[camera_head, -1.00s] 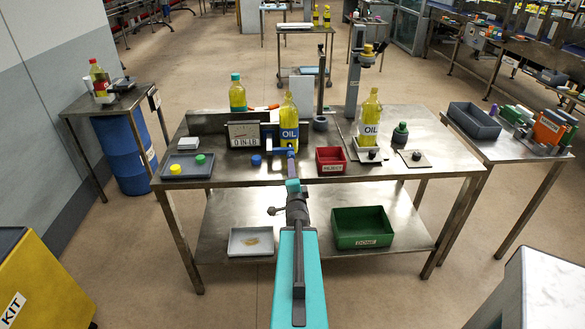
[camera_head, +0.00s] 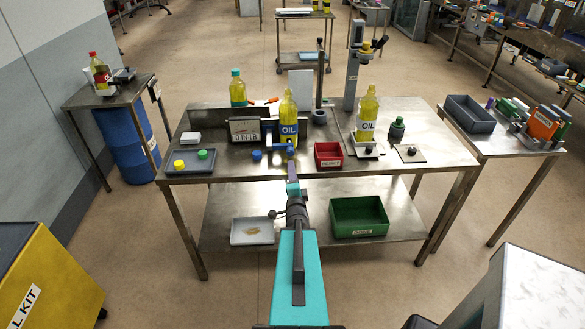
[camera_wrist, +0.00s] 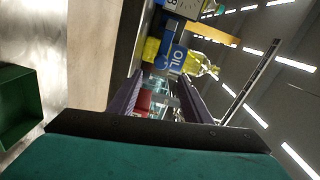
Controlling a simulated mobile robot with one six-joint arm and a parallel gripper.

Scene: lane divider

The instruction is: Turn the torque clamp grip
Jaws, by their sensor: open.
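A blue grip-like part (camera_head: 282,147), which I take to be the torque clamp grip, sits at the table's front edge before an oil bottle (camera_head: 288,118). A box with a white display panel (camera_head: 245,130) stands to its left; its reading is too small to be sure of. My gripper (camera_head: 291,163) points at the blue part from the front, just below it in the head view; whether they touch is unclear. In the wrist view my gripper (camera_wrist: 158,92) has its two purple fingers apart, with the oil bottle (camera_wrist: 172,57) beyond them. No held object shows clearly.
A red bin (camera_head: 328,154) stands right of the blue part. A dark tray (camera_head: 188,168) with yellow and green caps is left. Another oil bottle (camera_head: 367,115) stands right, by a tall stand (camera_head: 352,70). A green bin (camera_head: 358,217) sits on the lower shelf.

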